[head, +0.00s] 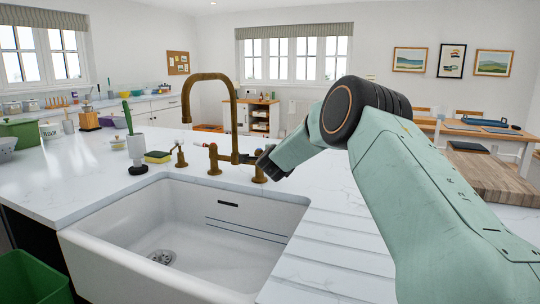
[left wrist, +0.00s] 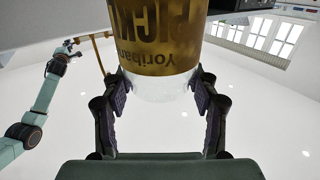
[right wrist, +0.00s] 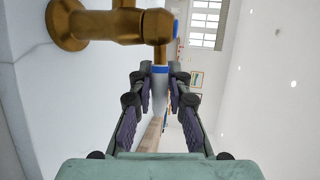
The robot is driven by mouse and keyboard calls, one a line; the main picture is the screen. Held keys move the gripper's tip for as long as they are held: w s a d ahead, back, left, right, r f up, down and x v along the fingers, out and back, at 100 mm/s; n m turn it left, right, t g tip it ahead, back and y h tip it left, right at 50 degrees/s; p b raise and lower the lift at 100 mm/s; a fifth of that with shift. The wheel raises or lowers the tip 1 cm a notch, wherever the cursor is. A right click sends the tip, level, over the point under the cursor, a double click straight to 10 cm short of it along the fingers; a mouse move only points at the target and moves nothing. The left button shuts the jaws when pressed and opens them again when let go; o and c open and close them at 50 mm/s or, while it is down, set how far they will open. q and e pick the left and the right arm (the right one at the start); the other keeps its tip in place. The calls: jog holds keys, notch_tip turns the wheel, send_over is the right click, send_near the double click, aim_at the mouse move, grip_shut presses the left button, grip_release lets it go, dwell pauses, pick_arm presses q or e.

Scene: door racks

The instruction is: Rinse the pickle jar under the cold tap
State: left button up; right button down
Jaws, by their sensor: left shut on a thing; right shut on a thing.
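The brass tap (head: 234,100) stands behind the white sink (head: 150,215), its spout arched over the basin. No water stream shows below it. In the right wrist view, my right gripper (right wrist: 161,88) is shut on the cold tap's white lever (right wrist: 159,98), which has a blue ring at its brass valve (right wrist: 125,24). In the head view my right gripper (head: 267,163) is at the tap's right side. In the left wrist view, my left gripper (left wrist: 160,88) is shut on the pickle jar (left wrist: 155,30), with a gold label and a clear end between the fingers. Jar and left gripper are outside the head view.
A brush in a white holder (head: 136,150) and a yellow-green sponge (head: 158,157) stand left of the tap. A green bin (head: 33,278) is at lower left. The grooved drainer (head: 335,255) right of the sink is bare. The basin looks empty.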

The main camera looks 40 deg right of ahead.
dwell(0.5)
jog(key=p, duration=0.1)
jog(key=m+g+h+p, duration=0.1)
jog(key=shift+a+r+p, duration=0.3)
jog(key=shift+p, duration=0.1)
jog(key=shift+s+a+m+g+h+p, duration=0.1)
jog(key=shift+a+m+g+h+p, duration=0.05)
jog(key=shift+m+g+h+p, duration=0.5)
pick_arm(q)
notch_tip(320, 180, up, 5)
jog(key=shift+f+p, duration=0.15)
jog(key=shift+p, duration=0.15)
pick_arm(e)
jog(key=shift+a+f+m+g+h, duration=0.15)
jog(key=shift+f+m+g+h, duration=0.05)
jog(key=shift+m+g+h, duration=0.2)
jog(key=shift+s, duration=0.1)
jog(key=c, duration=1.3)
grip_release()
jog(key=shift+f, duration=0.1)
